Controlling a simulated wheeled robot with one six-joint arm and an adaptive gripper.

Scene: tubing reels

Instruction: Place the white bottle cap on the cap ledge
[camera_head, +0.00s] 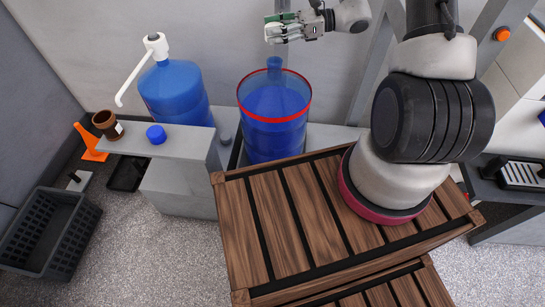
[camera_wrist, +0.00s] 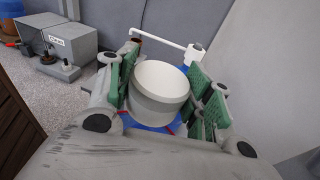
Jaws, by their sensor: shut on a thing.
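The white bottle cap (camera_wrist: 160,92) is a hollow round cup with its open side toward the camera in the wrist view. My gripper (camera_wrist: 165,95) is shut on it, with a green pad at each side.
A blue cap (camera_head: 156,134) and a brown cup (camera_head: 107,124) are on the grey ledge. Behind it stands a blue bottle with a white pump (camera_head: 155,46). A dark crate (camera_head: 45,236) and an orange cone (camera_head: 89,142) are at left. A slatted wooden platform (camera_head: 285,228) fills the middle.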

